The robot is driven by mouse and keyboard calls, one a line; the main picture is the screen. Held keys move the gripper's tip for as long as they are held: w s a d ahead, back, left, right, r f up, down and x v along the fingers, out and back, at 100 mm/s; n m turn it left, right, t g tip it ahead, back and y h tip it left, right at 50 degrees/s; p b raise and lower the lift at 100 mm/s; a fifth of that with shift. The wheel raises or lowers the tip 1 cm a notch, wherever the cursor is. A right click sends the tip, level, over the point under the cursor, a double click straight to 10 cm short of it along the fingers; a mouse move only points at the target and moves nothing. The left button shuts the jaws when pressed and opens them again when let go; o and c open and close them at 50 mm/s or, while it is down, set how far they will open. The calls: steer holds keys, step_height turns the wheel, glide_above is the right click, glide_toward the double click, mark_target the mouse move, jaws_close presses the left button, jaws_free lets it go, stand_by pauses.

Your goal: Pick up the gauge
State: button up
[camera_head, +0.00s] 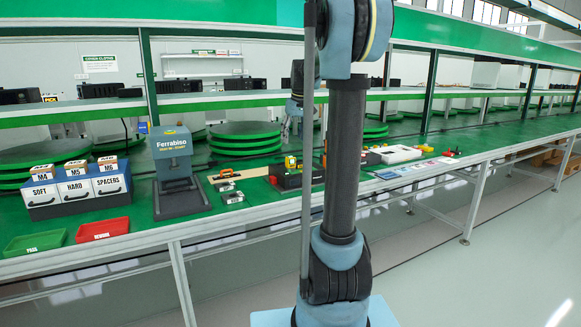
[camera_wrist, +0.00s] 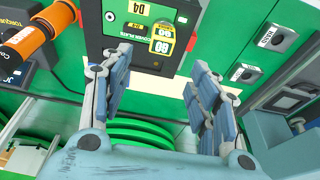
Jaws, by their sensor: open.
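The gauge (camera_wrist: 162,38) appears in the wrist view as a small yellow tag-like piece marked GO, at the top centre against a dark panel. My gripper (camera_wrist: 160,62) is open, its two blue-grey fingers apart on either side below the gauge in the picture. Nothing is held between them. In the head view my gripper (camera_head: 291,118) hangs over the bench behind my arm. I cannot single out the gauge surely there.
An orange torque tool (camera_wrist: 40,35) lies left in the wrist view. Small grey labelled blocks (camera_wrist: 277,38) lie right. In the head view a grey Ferrabiso press (camera_head: 173,165), labelled drawers (camera_head: 75,190) and green and red trays (camera_head: 102,229) stand left.

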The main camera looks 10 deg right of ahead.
glide_above(291, 157)
steer(key=f, duration=0.5)
steer(key=shift+s+d+f, duration=0.15)
steer(key=shift+s+d, duration=0.05)
steer(key=shift+s+x, duration=0.1)
steer(key=shift+x, duration=1.4)
steer(key=shift+s+x, duration=0.15)
steer(key=shift+x, duration=1.4)
jaws_close()
